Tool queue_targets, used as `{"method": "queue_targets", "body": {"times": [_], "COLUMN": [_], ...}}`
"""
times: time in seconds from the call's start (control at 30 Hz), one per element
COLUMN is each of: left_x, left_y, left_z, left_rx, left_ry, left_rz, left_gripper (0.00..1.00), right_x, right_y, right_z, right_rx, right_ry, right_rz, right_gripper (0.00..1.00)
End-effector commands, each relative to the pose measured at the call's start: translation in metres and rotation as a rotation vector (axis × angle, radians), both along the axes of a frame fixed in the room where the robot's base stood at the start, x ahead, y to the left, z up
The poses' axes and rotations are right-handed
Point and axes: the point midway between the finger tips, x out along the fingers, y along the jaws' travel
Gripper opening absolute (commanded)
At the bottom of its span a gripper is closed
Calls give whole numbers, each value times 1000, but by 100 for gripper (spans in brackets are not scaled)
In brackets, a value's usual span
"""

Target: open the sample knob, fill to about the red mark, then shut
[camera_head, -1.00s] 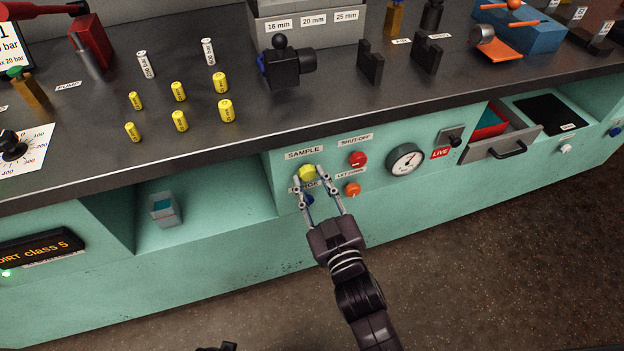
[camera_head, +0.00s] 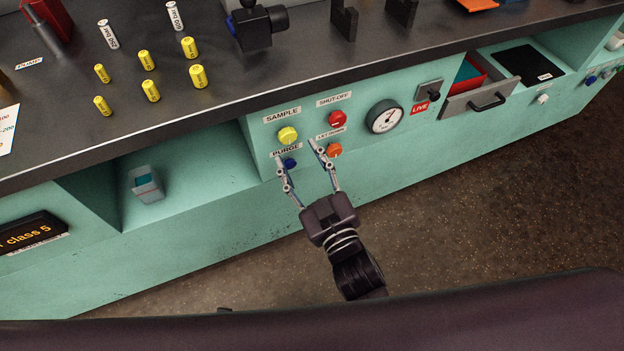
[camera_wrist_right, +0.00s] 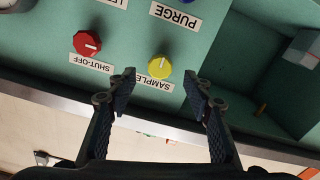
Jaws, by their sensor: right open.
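The yellow sample knob (camera_head: 288,135) is on the teal front panel under its SAMPLE label. It also shows in the right wrist view (camera_wrist_right: 160,67), upside down, with a pale pointer line. My right gripper (camera_head: 295,151) is open and empty, its fingertips just below the knob in the head view and apart from it. In the right wrist view the fingertips (camera_wrist_right: 158,82) frame the knob from the near side. A small clear container (camera_head: 146,184) with teal inside stands in the open recess to the left. I cannot make out its red mark or fill level. My left gripper is not clearly seen.
Next to the sample knob are the red shut-off knob (camera_head: 336,118), the blue purge knob (camera_head: 289,163) and an orange knob (camera_head: 334,150). A gauge (camera_head: 386,117) and open drawer (camera_head: 480,98) lie right. The counter edge (camera_head: 230,113) overhangs above.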

Motion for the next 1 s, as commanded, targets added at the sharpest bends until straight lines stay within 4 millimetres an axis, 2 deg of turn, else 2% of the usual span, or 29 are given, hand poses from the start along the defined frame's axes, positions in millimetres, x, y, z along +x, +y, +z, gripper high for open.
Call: {"method": "queue_targets", "body": {"times": [0.03, 0.2, 0.4, 0.6, 1.0], "left_x": [0, 0, 0, 0, 0], "left_y": [0, 0, 0, 0, 0], "left_z": [0, 0, 0, 0, 0], "left_rx": [0, 0, 0, 0, 0], "left_ry": [0, 0, 0, 0, 0], "left_rz": [0, 0, 0, -1, -1], "left_gripper": [47, 47, 47, 47, 47], "right_x": [-12, -42, -66, -74, -74], "right_y": [-4, -13, -21, -24, -24], "right_z": [-1, -1, 0, 1, 1], "right_rx": [1, -1, 0, -1, 0], "right_ry": [5, 3, 1, -3, -2], "right_rz": [0, 0, 0, 0, 1], "right_gripper": [47, 47, 47, 47, 47]}}
